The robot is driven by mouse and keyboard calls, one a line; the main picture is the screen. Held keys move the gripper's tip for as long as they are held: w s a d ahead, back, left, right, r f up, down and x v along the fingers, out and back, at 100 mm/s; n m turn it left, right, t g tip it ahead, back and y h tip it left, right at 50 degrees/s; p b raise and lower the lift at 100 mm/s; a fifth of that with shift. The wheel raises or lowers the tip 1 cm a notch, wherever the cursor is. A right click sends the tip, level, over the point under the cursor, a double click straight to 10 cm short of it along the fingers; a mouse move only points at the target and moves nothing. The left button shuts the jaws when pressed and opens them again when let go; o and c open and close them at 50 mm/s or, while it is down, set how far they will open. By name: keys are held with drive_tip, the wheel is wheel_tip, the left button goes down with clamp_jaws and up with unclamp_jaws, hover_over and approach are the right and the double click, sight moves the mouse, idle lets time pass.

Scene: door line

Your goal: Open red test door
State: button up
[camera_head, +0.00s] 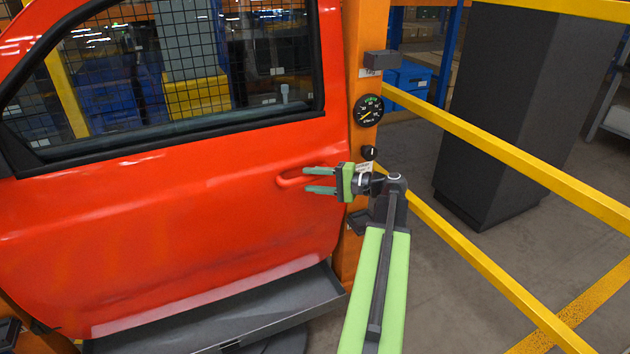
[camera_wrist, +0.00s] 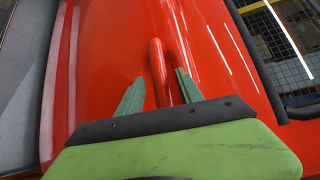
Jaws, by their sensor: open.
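The red test door (camera_head: 170,190) fills the left of the head view and looks shut against the orange post. Its red handle (camera_head: 290,181) is near the door's right edge, below the window. My gripper (camera_head: 307,180) is open at the handle, its two green fingers pointing left. In the wrist view the handle (camera_wrist: 160,65) stands between the fingers of my gripper (camera_wrist: 158,92), the right finger closer to it than the left. I cannot tell whether either finger touches the handle.
An orange post (camera_head: 362,60) beside the door carries a gauge (camera_head: 368,111) and a black knob (camera_head: 369,152). Yellow rails (camera_head: 500,148) run along the right, with a dark grey cabinet (camera_head: 505,100) behind them. A grey sill tray (camera_head: 240,305) lies below the door.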

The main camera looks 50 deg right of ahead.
drive_tip(key=shift+w+a, duration=0.1)
drive_tip(key=shift+w, duration=0.15)
clamp_jaws()
